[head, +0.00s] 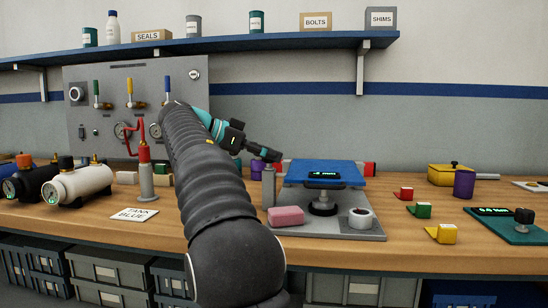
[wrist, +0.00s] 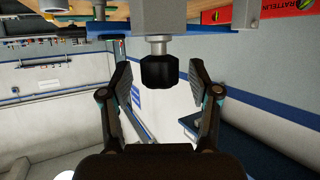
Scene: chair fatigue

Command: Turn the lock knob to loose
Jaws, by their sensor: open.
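A black ribbed knob (wrist: 160,71) on a short metal shaft sticks out of a grey block (wrist: 160,17) in the wrist view. My gripper (wrist: 159,78) is open, with one finger on each side of the knob and a visible gap on both sides. In the head view my gripper (head: 272,155) is beside the left edge of the blue plate (head: 325,174) of a test rig, by a grey post (head: 268,189). I cannot pick out this knob in the head view. No loose or locked marking is readable.
The rig's grey base (head: 355,233) carries a pink block (head: 286,216) and a white cup-like part (head: 360,218). A shelf (head: 230,45) hangs above the bench.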

